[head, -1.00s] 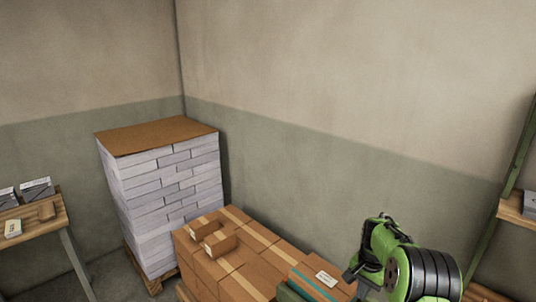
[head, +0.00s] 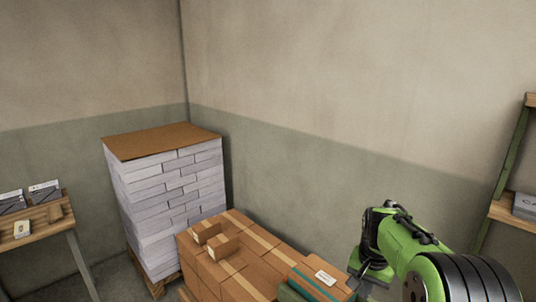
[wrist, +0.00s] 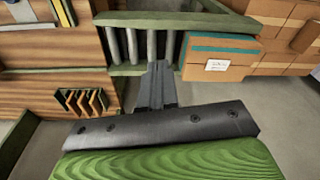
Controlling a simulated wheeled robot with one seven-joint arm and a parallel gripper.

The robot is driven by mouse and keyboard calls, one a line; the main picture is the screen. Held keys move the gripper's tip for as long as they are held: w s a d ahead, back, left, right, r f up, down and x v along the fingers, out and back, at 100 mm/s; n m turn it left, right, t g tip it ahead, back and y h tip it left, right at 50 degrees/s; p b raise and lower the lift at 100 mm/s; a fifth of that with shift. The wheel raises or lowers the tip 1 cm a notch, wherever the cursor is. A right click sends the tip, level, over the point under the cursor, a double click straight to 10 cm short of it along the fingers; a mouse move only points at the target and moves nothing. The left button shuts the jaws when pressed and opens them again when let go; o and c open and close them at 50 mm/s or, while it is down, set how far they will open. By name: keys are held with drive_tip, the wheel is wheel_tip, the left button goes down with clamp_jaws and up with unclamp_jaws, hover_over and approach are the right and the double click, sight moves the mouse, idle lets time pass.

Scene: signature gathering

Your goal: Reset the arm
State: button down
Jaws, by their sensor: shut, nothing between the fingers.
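My arm (head: 425,265) is green and black and reaches in at the lower right of the head view. My gripper's fingertips cannot be made out clearly there. In the wrist view my gripper (wrist: 157,75) shows as two dark fingers close together, shut and empty. They point toward a green frame with grey upright bars (wrist: 140,45). I cannot tell whether they touch it.
Brown cardboard boxes (head: 245,262) are stacked left of my arm, with a teal-banded box (head: 320,285) closest to it. A tall paper stack (head: 170,200) stands in the corner. A wooden table (head: 40,222) is at left, a shelf (head: 515,213) at right.

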drive_tip(key=s+a+r+n+t, duration=0.1)
drive_tip(key=s+a+r, duration=0.1)
drive_tip(key=s+r, duration=0.15)
drive_tip(key=s+a+r+n+t+b, duration=0.1)
drive_tip(key=s+r, duration=0.1)
drive_tip(key=s, duration=0.3)
drive_tip(key=s+a+r+n, duration=0.1)
drive_tip(key=s+a+r, duration=0.15)
drive_tip(key=s, duration=0.25)
drive_tip(key=s+a+f+n+t, duration=0.1)
drive_tip(key=s+n, duration=0.1)
drive_tip(key=s, duration=0.5)
drive_tip(key=s+a+f+n+t+b, duration=0.1)
drive_tip(key=s, duration=0.6)
drive_tip(key=shift+a+n+y, duration=0.3)
drive_tip(key=shift+a+n, duration=0.05)
drive_tip(key=shift+n, duration=0.05)
drive_tip(key=shift+f, duration=0.1)
